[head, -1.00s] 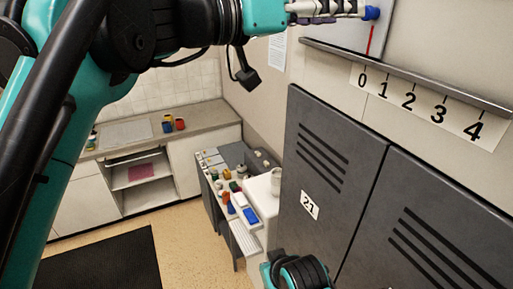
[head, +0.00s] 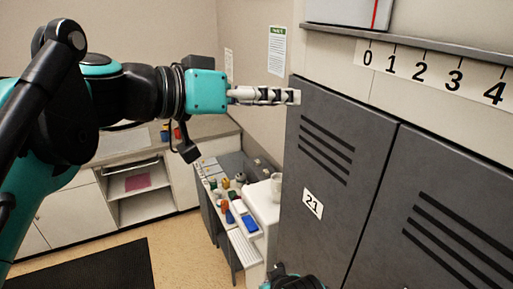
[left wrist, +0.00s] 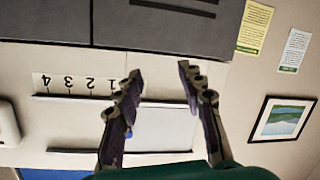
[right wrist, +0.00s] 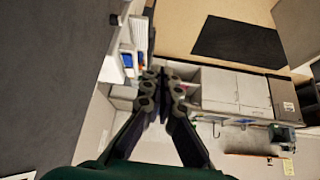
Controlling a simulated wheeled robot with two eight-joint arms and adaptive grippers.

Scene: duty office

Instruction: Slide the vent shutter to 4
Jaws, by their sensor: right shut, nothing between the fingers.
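The vent shutter (head: 345,10) is a pale panel at the top edge of the head view, cut off by the frame. Its red line (head: 376,12) stands close to the 0 mark of the white scale strip (head: 430,72), numbered 0 to 4. In the left wrist view, the shutter (left wrist: 165,125) and scale (left wrist: 75,83) appear upside down; a bit of blue, perhaps the knob, shows beside the left finger. My left gripper (head: 298,96) is open and empty, below and left of the shutter. My right gripper (right wrist: 165,75) is shut and empty, away from the shutter.
Grey lockers (head: 335,235), one labelled 21, stand below the scale, with their top edge near my left gripper. A metal rail (head: 420,50) runs above the scale. A cluttered desk (head: 240,215) and a counter (head: 215,127) lie lower left.

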